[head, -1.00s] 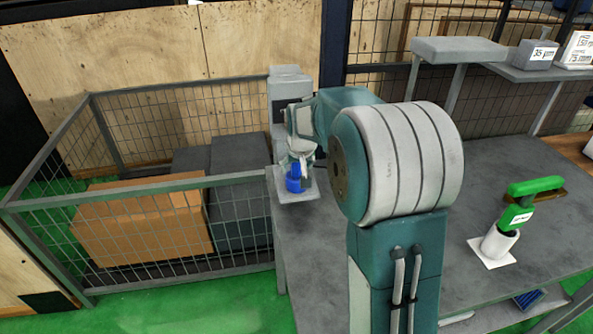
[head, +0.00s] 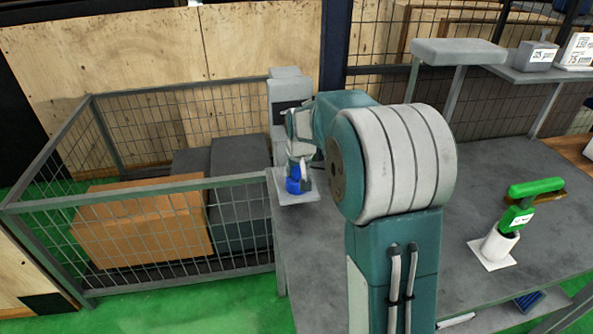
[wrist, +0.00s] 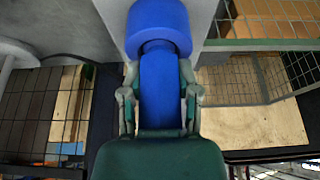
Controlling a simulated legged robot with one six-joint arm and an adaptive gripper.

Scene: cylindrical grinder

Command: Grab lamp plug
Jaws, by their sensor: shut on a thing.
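The lamp plug (head: 293,185) is a blue piece with a wide round end and a narrower body. In the head view it is over the light pad at the left end of the grey bench. In the wrist view its wide end (wrist: 158,28) is at the top and the narrower body lies between my fingers. My gripper (head: 297,168) is shut on this body, with a finger on each side in the wrist view (wrist: 160,88). In the head view, my gripper partly covers the plug. I cannot tell whether the plug touches the pad.
A grey box-shaped unit (head: 289,100) stands just behind my gripper. A wire cage (head: 140,185) with an orange-brown box (head: 140,222) is to the left.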

